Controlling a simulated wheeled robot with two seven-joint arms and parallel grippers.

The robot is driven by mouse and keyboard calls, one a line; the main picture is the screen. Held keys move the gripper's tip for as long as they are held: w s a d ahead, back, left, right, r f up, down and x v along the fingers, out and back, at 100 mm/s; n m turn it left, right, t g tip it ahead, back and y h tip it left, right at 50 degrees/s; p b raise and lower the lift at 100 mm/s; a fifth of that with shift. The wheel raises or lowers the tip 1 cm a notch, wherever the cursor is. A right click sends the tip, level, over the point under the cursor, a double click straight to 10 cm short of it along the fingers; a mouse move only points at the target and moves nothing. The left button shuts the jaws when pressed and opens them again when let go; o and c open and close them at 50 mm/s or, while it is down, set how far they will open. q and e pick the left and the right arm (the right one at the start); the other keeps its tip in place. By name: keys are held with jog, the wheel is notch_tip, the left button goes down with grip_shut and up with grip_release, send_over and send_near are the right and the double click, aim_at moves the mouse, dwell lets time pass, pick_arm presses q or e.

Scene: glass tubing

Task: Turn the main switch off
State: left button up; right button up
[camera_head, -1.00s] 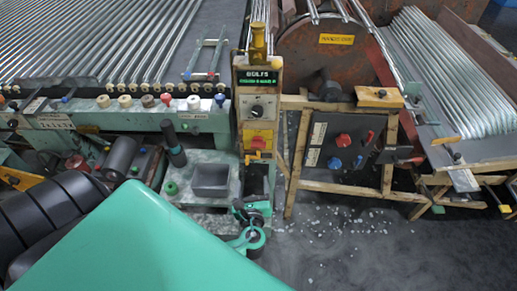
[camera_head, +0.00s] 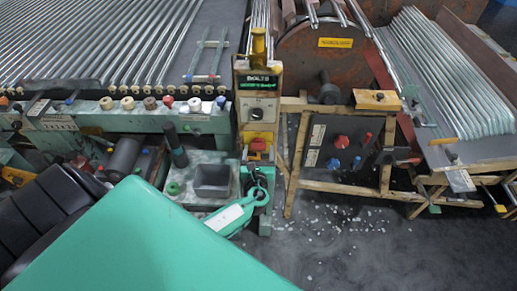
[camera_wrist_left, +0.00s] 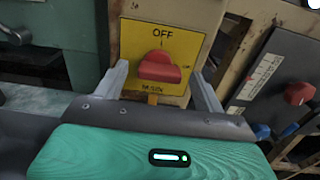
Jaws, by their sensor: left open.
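The main switch is a red knob (camera_wrist_left: 160,68) on a yellow plate (camera_wrist_left: 135,42) marked OFF at its top; the lower marking is partly hidden. Its handle looks roughly crosswise in the left wrist view. In the head view the red knob (camera_head: 258,145) sits low on the front of the upright control post. My left gripper (camera_head: 257,180) is just below and in front of it. In the left wrist view its two fingers (camera_wrist_left: 160,80) are spread, one on each side of the knob, with gaps visible. My right gripper is not in view.
The post has a lit green display (camera_head: 257,82) and another dial (camera_head: 257,112). A grey bin (camera_head: 212,180) stands left of my gripper. A wooden-framed panel (camera_head: 340,143) with red and blue knobs stands right. Glass bits litter the floor.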

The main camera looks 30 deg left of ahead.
pick_arm(q)
jog(key=shift+w+a, duration=0.25)
jog(key=shift+w, duration=0.15)
jog(key=shift+c, duration=0.2)
jog(key=c, duration=0.9)
jog(key=shift+c, duration=0.2)
